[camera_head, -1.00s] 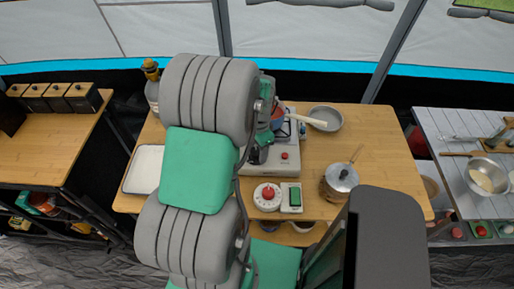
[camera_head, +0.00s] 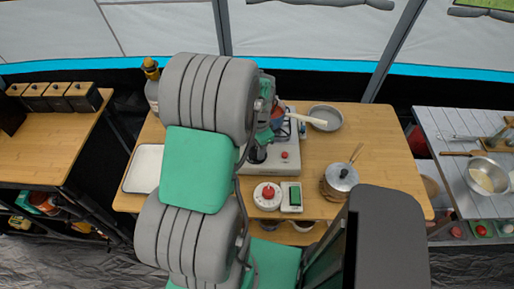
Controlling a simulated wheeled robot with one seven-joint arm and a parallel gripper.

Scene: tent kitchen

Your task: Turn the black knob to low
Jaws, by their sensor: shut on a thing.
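The black knob (camera_head: 257,155) is on the front left of the light grey stove (camera_head: 285,158), partly hidden by my gripper and arm. My gripper (camera_head: 262,141) is at the knob, pointing down, and is shut on it. My arm covers most of the gripper, so its fingers show only as a small dark part. The knob's pointer and setting marks are too small to read. A red button (camera_head: 284,155) is on the stove front, right of the knob.
A white tray (camera_head: 144,168) lies left.

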